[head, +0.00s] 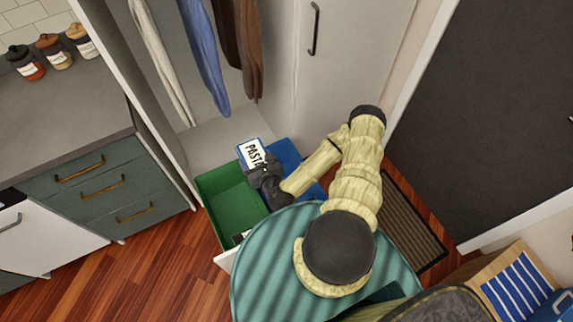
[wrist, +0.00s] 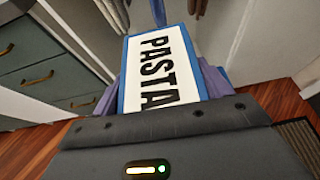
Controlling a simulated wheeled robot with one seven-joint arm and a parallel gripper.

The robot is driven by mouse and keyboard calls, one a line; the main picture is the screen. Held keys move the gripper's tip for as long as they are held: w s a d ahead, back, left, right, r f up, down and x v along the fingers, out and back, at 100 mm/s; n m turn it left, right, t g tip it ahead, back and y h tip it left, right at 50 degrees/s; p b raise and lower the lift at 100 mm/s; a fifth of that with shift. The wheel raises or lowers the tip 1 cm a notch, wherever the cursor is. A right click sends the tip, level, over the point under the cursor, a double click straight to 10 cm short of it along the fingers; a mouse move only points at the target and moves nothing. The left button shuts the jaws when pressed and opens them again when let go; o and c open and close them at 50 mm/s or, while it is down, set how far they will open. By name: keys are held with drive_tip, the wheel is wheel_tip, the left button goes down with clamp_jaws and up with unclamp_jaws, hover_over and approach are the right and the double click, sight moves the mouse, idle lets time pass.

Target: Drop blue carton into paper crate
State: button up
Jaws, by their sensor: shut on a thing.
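The blue carton (head: 250,153) has a white label reading PASTA. My gripper (head: 264,174) is shut on it. In the wrist view the carton (wrist: 160,70) fills the upper middle, label facing the camera, beyond my dark gripper body. In the head view the carton shows at the back of two crates, a green one (head: 222,193) on the left and a blue one (head: 285,153) on the right. My gripper and arm hide much of the blue crate. No readable label tells which crate is for paper. The carton's height above the crates is unclear.
An open wardrobe with hanging clothes (head: 205,55) stands behind the crates. A counter with teal drawers (head: 100,185) and several jars (head: 55,50) is at left. A striped mat (head: 400,225) and a dark door (head: 490,110) are at right. Wooden floor (head: 170,260) is clear at lower left.

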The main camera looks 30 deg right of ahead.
drive_tip(key=w+d+f+b, duration=0.4)
drive_tip(key=f+b, duration=0.8)
drive_tip(key=b, duration=0.8)
drive_tip(key=w+d+f+b, duration=0.4)
drive_tip(key=d+f+b, duration=0.3)
drive_tip(key=b, duration=1.4)
drive_tip(key=w+d+f+b, duration=0.4)
drive_tip(key=d+f+b, duration=0.2)
drive_tip(key=f+b, duration=1)
drive_tip(key=b, duration=0.5)
drive_tip(key=shift+w+d+f, duration=0.3)
drive_tip(key=shift+w+f, duration=0.05)
drive_tip(key=shift+r, duration=0.1)
wheel_tip(320, 180, down, 6)
drive_tip(key=b, duration=0.6)
drive_tip(key=o, duration=1)
